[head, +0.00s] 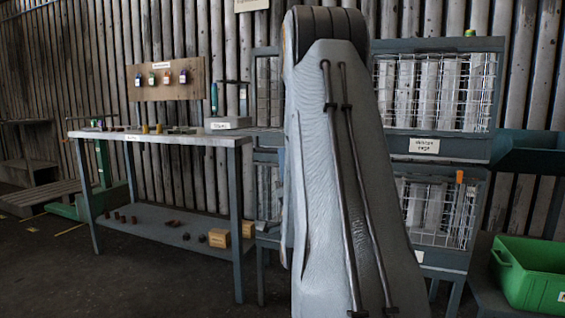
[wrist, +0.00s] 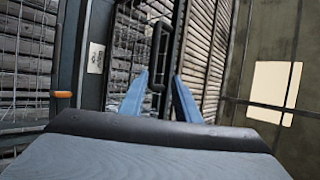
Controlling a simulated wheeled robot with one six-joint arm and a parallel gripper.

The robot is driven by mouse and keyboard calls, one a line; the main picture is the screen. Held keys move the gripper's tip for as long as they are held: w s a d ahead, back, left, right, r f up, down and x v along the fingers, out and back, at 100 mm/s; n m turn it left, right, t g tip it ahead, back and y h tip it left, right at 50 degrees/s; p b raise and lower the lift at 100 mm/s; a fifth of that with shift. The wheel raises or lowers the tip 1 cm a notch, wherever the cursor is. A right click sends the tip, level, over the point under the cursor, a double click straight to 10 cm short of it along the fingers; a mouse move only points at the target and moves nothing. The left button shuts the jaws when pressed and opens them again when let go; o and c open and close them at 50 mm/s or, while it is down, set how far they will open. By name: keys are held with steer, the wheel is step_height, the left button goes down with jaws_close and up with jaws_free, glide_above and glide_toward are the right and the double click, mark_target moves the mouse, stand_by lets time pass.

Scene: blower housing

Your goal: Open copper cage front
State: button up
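Two wire-fronted cages stand one above the other at the right of the head view: an upper cage (head: 436,92) and a lower cage (head: 438,212). Both fronts look closed. Their labels are too small to read, so I cannot tell which is copper. In the wrist view, a black bar handle (wrist: 160,55) stands on a dark-framed front. My gripper (wrist: 160,92) is open, its two blue fingers apart, with the handle's lower end between them in the picture. I cannot tell whether they touch it. My arm hides my gripper in the head view.
An orange piece (head: 459,177) sits at the lower cage's top; an orange piece also shows in the wrist view (wrist: 62,94). A green bin (head: 530,275) stands at the right. A workbench (head: 165,138) with small parts stands at the left. The floor at front left is clear.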

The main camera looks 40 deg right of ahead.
steer(key=shift+s+d+f+b, duration=0.1)
steer(key=shift+s+f+b, duration=0.1)
steer(key=shift+f+b, duration=0.35)
steer(key=shift+s+d+f+b, duration=0.1)
steer(key=shift+s+f+b, duration=0.1)
steer(key=shift+f, duration=0.5)
steer(key=shift+c, duration=0.2)
